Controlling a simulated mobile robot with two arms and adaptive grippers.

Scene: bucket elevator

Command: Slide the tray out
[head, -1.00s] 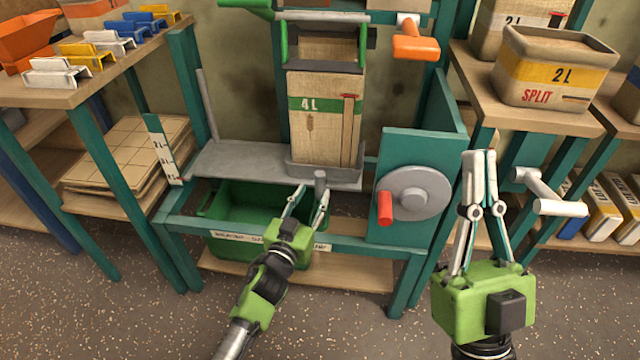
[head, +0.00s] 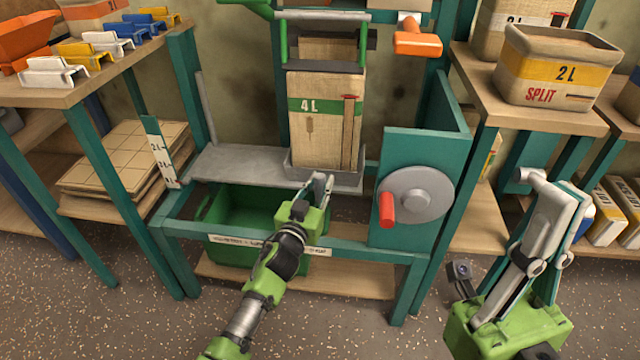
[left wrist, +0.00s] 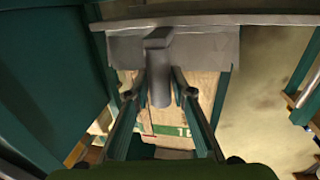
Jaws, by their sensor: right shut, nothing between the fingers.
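The grey metal tray (head: 300,174) lies under a tan 4 L container (head: 325,125) in the teal frame. A short grey handle stands out from the tray front and shows in the left wrist view (left wrist: 160,85). My left gripper (head: 320,182) is at this handle. Its two fingers lie along both sides of the handle and look shut on it. In the head view the fingers mostly hide the handle. My right gripper (head: 567,205) is shut and empty at the right, apart from the tray.
A green bin (head: 235,212) sits below the tray. A grey wheel with a red knob (head: 387,210) is on the teal panel right of the tray. A scale strip (head: 160,150) stands at the left. Shelves flank the frame.

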